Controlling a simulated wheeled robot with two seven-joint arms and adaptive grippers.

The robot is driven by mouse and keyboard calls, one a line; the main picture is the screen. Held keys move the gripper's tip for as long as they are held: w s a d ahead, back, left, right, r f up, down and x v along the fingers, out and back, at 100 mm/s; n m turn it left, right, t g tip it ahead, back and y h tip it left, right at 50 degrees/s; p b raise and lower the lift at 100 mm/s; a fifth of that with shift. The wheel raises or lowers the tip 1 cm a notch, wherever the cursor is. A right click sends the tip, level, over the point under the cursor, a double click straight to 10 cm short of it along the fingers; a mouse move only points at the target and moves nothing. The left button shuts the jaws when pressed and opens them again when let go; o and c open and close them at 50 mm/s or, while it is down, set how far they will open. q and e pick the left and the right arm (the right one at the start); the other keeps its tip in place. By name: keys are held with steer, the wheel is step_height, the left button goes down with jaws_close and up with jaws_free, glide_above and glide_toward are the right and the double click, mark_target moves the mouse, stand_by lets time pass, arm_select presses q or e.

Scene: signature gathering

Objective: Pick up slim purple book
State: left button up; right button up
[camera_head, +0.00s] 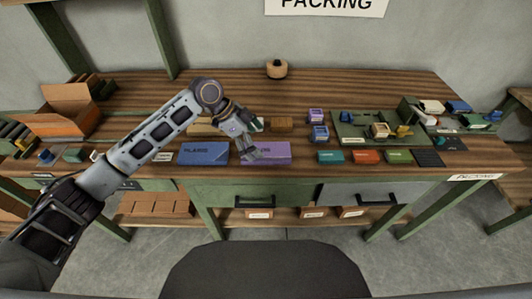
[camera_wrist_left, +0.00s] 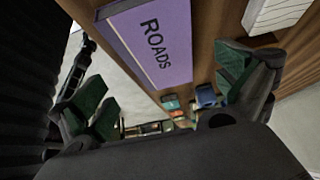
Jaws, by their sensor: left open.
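The slim purple book (camera_head: 272,153) lies flat near the front edge of the wooden bench in the head view. In the left wrist view the purple book (camera_wrist_left: 157,38) shows its cover with the dark word "ROADS". My left gripper (camera_head: 251,155) is at the left end of the book in the head view and hides part of it. In the left wrist view the green-padded fingers of my left gripper (camera_wrist_left: 168,98) are wide apart, with nothing held between them. I cannot tell whether a finger touches the book. My right gripper does not show.
A blue book (camera_head: 203,153) lies just left of the purple one. Small teal, orange and green boxes (camera_head: 366,157) lie to the right. A green tray (camera_head: 352,139) stands behind them. An open cardboard box (camera_head: 68,112) is at the far left. The bench's back middle is mostly clear.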

mark_target(266, 151)
arm_select(q)
steer(key=shift+x, duration=2.3)
steer(key=shift+w+r, duration=0.1)
steer(key=c, duration=1.2)
step_height(266, 151, up, 10)
